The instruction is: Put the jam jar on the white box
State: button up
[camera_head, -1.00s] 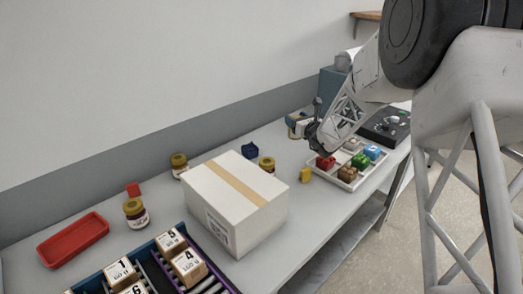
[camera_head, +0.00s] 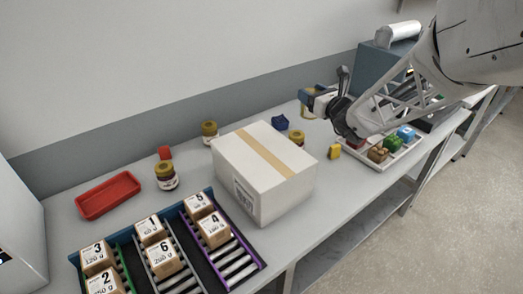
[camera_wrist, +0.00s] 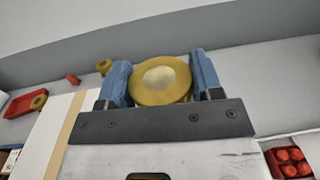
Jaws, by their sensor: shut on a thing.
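My gripper (camera_head: 312,103) is shut on a jam jar (camera_head: 306,114) beyond the right far side of the white box. In the wrist view its round yellow lid (camera_wrist: 161,82) sits between the two blue fingers of my gripper (camera_wrist: 160,70). The jar looks upright; I cannot tell whether it touches the table. The white box (camera_head: 245,160), with a tan tape strip, stands on the table with its top clear; it also shows in the wrist view (camera_wrist: 50,130). Other yellow-lidded jars stand left of the box (camera_head: 166,178), behind it (camera_head: 210,133) and at its right (camera_head: 297,138).
A dark blue object (camera_head: 280,122) and a yellow block (camera_head: 334,152) are near the box. A white tray (camera_head: 405,153) of coloured blocks is at right. A red tray (camera_head: 108,212), a red block (camera_head: 165,152) and numbered cartons in a rack (camera_head: 215,265) are left and front.

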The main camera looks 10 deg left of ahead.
jog(key=s+a+r+n+g+y, duration=0.1)
jog(key=s+a+g, duration=0.1)
jog(key=s, duration=1.3)
jog(key=s+a+r+n+g+y, duration=0.1)
jog(key=s+a, duration=0.3)
jog(key=s, duration=1)
jog(key=shift+s+a+n+g+y, duration=0.2)
jog(key=shift+s+n+g+y, duration=0.2)
jog(key=shift+n+g+y, duration=0.35)
jog(key=shift+r, duration=0.1)
jog(key=w+a, duration=0.3)
jog(key=w, duration=0.4)
jog(key=w+a+f, duration=0.1)
jog(key=w+a, duration=0.2)
jog(key=w, duration=0.4)
jog(key=shift+w+a+f, duration=0.25)
jog(key=shift+a, duration=0.15)
jog(key=shift+f, duration=0.1)
jog(key=shift+f, duration=1.65)
jog(key=shift+f, duration=0.15)
